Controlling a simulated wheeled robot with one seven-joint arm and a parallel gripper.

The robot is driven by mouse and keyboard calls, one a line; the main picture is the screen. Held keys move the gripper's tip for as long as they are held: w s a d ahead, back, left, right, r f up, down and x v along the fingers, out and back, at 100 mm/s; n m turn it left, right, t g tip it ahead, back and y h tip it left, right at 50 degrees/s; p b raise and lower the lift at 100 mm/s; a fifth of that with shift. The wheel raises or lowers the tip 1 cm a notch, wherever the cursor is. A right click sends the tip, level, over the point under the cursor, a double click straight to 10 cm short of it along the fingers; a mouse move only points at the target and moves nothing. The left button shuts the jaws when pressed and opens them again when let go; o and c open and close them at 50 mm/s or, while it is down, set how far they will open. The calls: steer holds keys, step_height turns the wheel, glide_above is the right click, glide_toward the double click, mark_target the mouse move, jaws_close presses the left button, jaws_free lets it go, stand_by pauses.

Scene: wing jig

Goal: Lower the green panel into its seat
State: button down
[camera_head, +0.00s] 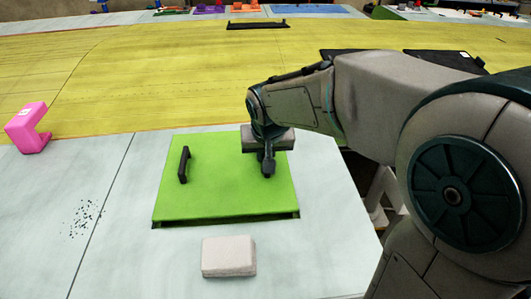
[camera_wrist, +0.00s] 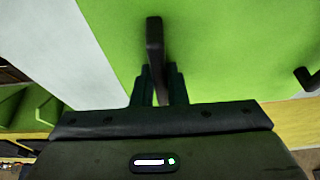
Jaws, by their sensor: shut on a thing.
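The green panel (camera_head: 213,200) lies nearly flat over the pale surface in the head view, with a dark strip showing under its near edge. I cannot tell from this whether it is flush in its seat. It has a black handle at its left (camera_head: 183,165) and another at its right. My gripper (camera_head: 268,168) is at the right handle, which it mostly hides in the head view. In the wrist view my gripper (camera_wrist: 160,88) is shut on that black handle (camera_wrist: 155,45). The panel (camera_wrist: 225,45) fills much of that view, and the other handle (camera_wrist: 308,78) shows at its right edge.
A whitish block (camera_head: 229,257) lies just in front of the panel's near edge. Black specks (camera_head: 83,217) are scattered left of the panel.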

steer(key=shift+f+b, duration=1.3)
steer(key=shift+f, duration=0.05)
steer(key=c, duration=1.4)
jaws_free()
steer(key=shift+o, duration=0.2)
steer(key=v, duration=1.3)
steer(key=shift+s+r+b, duration=0.15)
steer(key=shift+r+b, duration=0.2)
